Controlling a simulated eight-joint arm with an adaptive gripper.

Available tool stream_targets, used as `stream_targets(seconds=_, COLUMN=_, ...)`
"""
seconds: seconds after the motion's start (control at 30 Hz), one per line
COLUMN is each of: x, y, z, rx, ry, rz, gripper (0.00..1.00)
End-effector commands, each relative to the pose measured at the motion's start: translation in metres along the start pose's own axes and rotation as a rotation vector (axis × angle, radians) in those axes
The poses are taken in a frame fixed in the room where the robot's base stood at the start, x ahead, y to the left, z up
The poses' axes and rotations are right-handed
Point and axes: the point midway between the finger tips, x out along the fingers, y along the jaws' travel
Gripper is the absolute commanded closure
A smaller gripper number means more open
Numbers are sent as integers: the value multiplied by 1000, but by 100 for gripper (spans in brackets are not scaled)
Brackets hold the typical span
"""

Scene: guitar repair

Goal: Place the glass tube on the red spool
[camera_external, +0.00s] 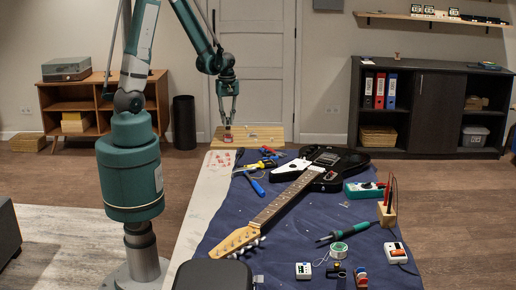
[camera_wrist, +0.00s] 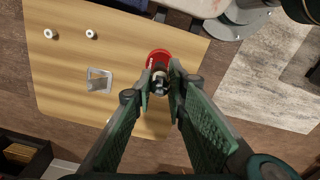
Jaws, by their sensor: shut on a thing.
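The red spool (camera_wrist: 158,55) stands on a wooden board in the wrist view, just beyond my fingertips. It also shows as a small red spot (camera_external: 227,137) at the board's front edge in the external view. My gripper (camera_wrist: 161,76) points down at the spool, its two green fingers close together. It is shut on a small, round, pale and dark thing (camera_wrist: 160,82), apparently the glass tube, which overlaps the spool in view. I cannot tell whether they touch. My gripper also shows directly above the spool in the external view (camera_external: 227,120).
The wooden board (camera_wrist: 60,95) also carries two small white rings (camera_wrist: 91,34) and a clear square piece (camera_wrist: 98,79).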

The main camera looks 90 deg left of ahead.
Motion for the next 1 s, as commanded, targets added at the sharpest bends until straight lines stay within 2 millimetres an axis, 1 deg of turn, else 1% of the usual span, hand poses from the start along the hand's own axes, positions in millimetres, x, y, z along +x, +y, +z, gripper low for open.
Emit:
stream_targets(seconds=0.1, x=13, y=0, z=0, rx=0, ry=0, rz=0, gripper=92)
stream_targets(seconds=0.3, x=28, y=0, z=0, rx=0, ry=0, rz=0, gripper=92)
stream_targets(seconds=0.87, x=35, y=0, z=0, rx=0, ry=0, rz=0, gripper=92)
stream_targets(seconds=0.9, x=35, y=0, z=0, rx=0, ry=0, rz=0, gripper=82)
stream_targets(seconds=1.0, x=34, y=0, z=0, rx=0, ry=0, rz=0, gripper=70)
